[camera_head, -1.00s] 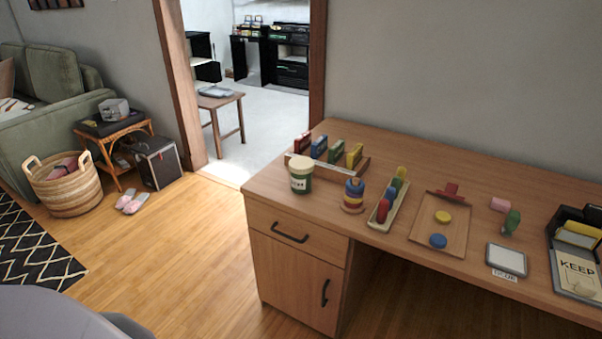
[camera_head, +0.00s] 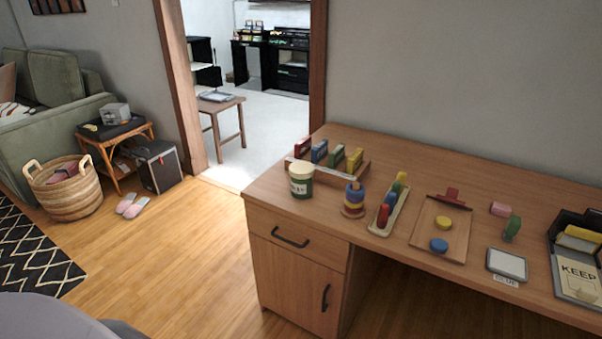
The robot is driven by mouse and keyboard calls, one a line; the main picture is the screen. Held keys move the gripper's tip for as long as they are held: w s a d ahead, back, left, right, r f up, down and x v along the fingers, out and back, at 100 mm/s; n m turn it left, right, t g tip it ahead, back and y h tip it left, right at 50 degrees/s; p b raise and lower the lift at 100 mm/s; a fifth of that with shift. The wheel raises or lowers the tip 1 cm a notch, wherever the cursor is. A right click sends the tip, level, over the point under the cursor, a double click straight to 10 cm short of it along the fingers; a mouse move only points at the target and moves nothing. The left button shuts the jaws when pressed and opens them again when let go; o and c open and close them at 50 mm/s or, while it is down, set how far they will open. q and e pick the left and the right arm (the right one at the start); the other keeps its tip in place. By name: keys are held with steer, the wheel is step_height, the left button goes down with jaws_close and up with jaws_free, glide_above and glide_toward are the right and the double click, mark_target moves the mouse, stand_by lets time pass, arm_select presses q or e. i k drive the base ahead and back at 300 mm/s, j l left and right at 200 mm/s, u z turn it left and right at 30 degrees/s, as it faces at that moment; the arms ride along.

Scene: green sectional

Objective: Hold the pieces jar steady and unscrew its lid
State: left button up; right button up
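The pieces jar (camera_head: 301,187) stands upright near the left end of the wooden desk. It has a dark green body with a pale label. Its cream lid (camera_head: 301,170) sits on top. Neither of my grippers shows in the head view, and nothing touches the jar.
On the desk (camera_head: 400,150), a rack of coloured blocks (camera_head: 330,166) stands just behind the jar. A ring stack (camera_head: 354,198), a tray of coloured pegs (camera_head: 388,212), a clipboard (camera_head: 441,238) and a black organiser (camera_head: 575,262) lie to its right. Wooden floor (camera_head: 170,250) is clear left of the desk.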

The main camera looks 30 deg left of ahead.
mark_target(300, 188)
steer(key=i+j, duration=0.1)
steer(key=j, duration=0.3)
steer(key=i+j, duration=0.1)
steer(key=j, duration=0.3)
steer(key=i+j, duration=0.15)
steer(key=j, duration=0.2)
